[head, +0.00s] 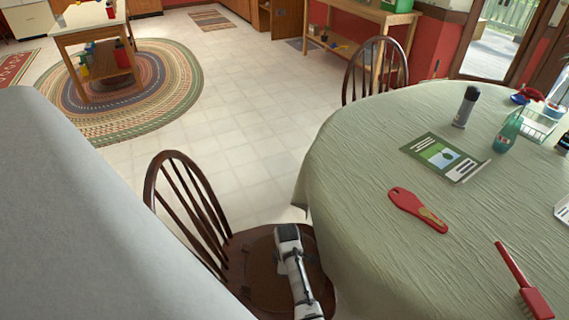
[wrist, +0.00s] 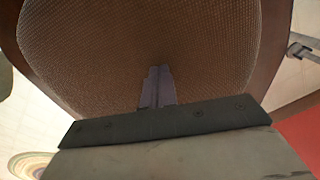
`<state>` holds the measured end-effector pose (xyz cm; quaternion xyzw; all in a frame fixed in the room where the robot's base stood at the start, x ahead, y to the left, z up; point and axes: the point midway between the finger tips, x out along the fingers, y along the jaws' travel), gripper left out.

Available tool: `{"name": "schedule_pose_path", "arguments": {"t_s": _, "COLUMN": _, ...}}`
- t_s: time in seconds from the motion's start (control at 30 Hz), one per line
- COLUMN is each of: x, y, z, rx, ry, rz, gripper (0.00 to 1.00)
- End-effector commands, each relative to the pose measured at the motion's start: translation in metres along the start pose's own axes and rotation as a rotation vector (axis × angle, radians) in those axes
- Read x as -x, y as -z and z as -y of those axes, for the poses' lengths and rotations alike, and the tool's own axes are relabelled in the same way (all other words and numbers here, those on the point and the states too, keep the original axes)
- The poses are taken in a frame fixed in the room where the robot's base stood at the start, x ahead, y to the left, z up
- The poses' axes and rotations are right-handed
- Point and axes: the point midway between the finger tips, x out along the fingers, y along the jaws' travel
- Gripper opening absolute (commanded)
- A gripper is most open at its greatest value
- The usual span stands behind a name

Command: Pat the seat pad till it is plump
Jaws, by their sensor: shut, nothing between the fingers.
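The seat pad (head: 262,286) is a brown, round-edged pad on the seat of the near wooden chair (head: 178,205), in the head view. My arm covers part of the seat there, and I cannot make out the fingers in that view. In the wrist view the pad (wrist: 140,35) fills most of the picture as a brown woven surface with a rounded edge. My gripper (wrist: 159,70) is shut and empty, its fingers together over the pad. I cannot tell whether the fingertips touch it.
A round table with a green cloth (head: 340,165) stands close to the right of the chair. It holds a red brush (head: 525,285), a red-handled tool (head: 415,208), a booklet (head: 445,157) and bottles. Another chair (head: 375,70) stands behind. The tiled floor (head: 235,110) is clear.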

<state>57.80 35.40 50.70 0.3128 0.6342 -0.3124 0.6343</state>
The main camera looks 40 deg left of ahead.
Motion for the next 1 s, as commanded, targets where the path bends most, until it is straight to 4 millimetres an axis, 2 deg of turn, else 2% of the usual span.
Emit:
{"name": "schedule_pose_path", "arguments": {"t_s": 0.17, "x": 0.006, "y": 0.0, "z": 0.0, "rx": 0.0, "ry": 0.0, "rz": 0.0, "gripper": 0.0}}
{"name": "schedule_pose_path", "arguments": {"t_s": 0.5, "x": 0.036, "y": 0.0, "z": 0.0, "rx": 0.0, "ry": 0.0, "rz": 0.0, "gripper": 0.0}}
{"name": "schedule_pose_path", "arguments": {"t_s": 1.0, "x": 0.03, "y": 0.0, "z": 0.0, "rx": 0.0, "ry": 0.0, "rz": 0.0, "gripper": 0.0}}
